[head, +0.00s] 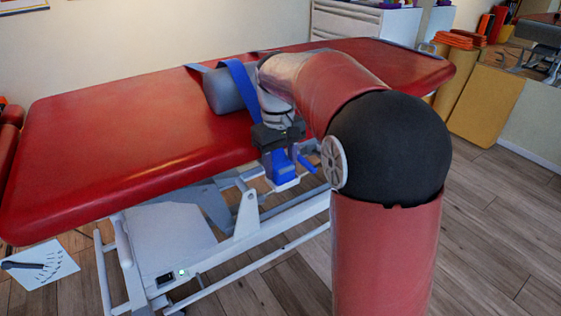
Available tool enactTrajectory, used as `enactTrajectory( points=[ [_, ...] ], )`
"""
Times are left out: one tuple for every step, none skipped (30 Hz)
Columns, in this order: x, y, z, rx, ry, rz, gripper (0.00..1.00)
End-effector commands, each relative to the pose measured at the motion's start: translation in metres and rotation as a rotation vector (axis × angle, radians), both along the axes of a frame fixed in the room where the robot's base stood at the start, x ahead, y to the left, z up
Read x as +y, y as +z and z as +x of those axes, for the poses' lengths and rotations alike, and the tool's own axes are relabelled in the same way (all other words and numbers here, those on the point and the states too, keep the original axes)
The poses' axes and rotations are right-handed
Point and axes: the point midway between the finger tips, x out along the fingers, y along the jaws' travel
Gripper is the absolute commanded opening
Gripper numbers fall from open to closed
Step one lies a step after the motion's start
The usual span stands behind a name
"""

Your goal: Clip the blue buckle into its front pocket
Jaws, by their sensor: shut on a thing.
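A blue buckle (282,166) hangs at the front edge of the red treatment table. My gripper (278,147) is shut on it from above; its dark body hides the buckle's upper part. A pale grey holder (286,186) shows around the buckle's lower end, below the tabletop edge; it may be the front pocket. I cannot tell whether the buckle sits inside it or in front of it. A blue strap (242,84) runs over a grey bolster (222,91) on the table, and my arm hides part of the bolster.
The red tabletop (110,125) is bare to the left. Its white frame (245,218) and bars stand below the buckle. A white sheet with dark marks (38,267) lies at lower left. A white cabinet (350,22) and yellow mats (483,100) stand behind. Wooden floor is open at right.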

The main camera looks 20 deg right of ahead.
Motion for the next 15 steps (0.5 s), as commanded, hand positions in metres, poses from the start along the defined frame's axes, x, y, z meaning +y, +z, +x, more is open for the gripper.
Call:
enactTrajectory(
  points=[
    [0.0,0.0004,0.0,0.0,0.0,0.0,0.18],
    [0.0,0.0004,0.0,0.0,0.0,0.0,0.18],
    [0.0,0.0004,0.0,0.0,0.0,0.0,0.18],
    [0.0,0.0004,0.0,0.0,0.0,0.0,0.18],
    [0.0,0.0005,0.0,0.0,0.0,0.0,0.18],
    [0.0,0.0005,0.0,0.0,0.0,0.0,0.18],
    [0.0,0.0005,0.0,0.0,0.0,0.0,0.18],
    [0.0,0.0005,0.0,0.0,0.0,0.0,0.18],
    [0.0,0.0005,0.0,0.0,0.0,0.0,0.51],
    [0.0,0.0005,0.0,0.0,0.0,0.0,0.55],
    [0.0,0.0005,0.0,0.0,0.0,0.0,0.59],
    [0.0,0.0005,0.0,0.0,0.0,0.0,0.64],
    [0.0,0.0005,0.0,0.0,0.0,0.0,0.68],
    [0.0,0.0005,0.0,0.0,0.0,0.0,0.72],
    [0.0,0.0005,0.0,0.0,0.0,0.0,0.72]
  ],
)
